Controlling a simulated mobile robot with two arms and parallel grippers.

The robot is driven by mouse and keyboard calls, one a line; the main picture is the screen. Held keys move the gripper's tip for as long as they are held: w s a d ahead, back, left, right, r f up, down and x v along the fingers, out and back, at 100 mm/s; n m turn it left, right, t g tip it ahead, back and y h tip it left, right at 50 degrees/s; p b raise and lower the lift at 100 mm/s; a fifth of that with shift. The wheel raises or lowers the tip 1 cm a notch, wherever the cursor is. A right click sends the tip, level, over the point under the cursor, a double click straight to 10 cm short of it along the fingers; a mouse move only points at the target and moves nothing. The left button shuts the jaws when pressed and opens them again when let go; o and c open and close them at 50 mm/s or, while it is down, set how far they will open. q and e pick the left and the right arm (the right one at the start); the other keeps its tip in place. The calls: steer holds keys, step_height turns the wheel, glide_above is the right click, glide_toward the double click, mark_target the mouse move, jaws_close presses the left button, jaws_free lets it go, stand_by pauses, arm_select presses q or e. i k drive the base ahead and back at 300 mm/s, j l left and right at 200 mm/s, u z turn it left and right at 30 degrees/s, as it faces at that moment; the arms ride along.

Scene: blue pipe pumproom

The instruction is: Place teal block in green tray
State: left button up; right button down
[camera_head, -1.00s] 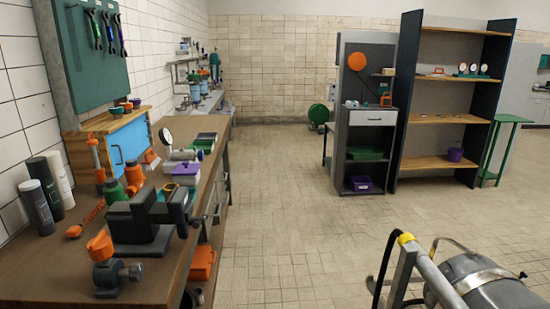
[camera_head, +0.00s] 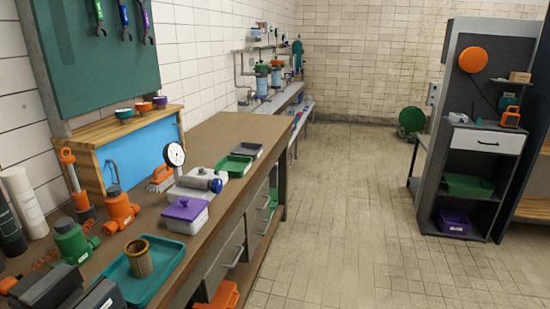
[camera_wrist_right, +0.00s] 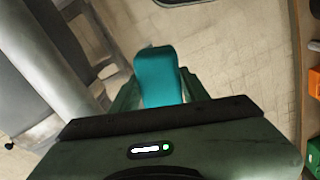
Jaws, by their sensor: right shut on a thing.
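The teal block (camera_wrist_right: 157,72) is held between the fingers of my right gripper (camera_wrist_right: 158,96) in the right wrist view, with tiled floor beyond it. A green tray (camera_head: 234,167) sits on the wooden workbench (camera_head: 228,132), near its front edge, in front of a dark grey tray (camera_head: 246,150). The green tray looks empty, though its inside is small in view. A green bin (camera_head: 467,186) also shows on a shelf of the grey cabinet at the right. Neither gripper shows in the head view, and my left gripper is out of view.
A purple-lidded box (camera_head: 185,213), a dial gauge (camera_head: 175,155), orange and green jacks, and a teal tray (camera_head: 170,252) with a brass bushing (camera_head: 139,258) crowd the bench's near part. The grey cabinet (camera_head: 460,140) stands right. The tiled floor (camera_head: 350,200) between is open.

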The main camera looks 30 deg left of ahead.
mark_target(234, 166)
steer(key=i+j+u, duration=0.15)
steer(key=i, duration=1.5)
steer(key=i+l+u, duration=0.2)
steer(key=i+u, duration=0.2)
steer(key=i+l+u, duration=0.35)
steer(key=i+u, duration=0.1)
steer(key=u, duration=2.1)
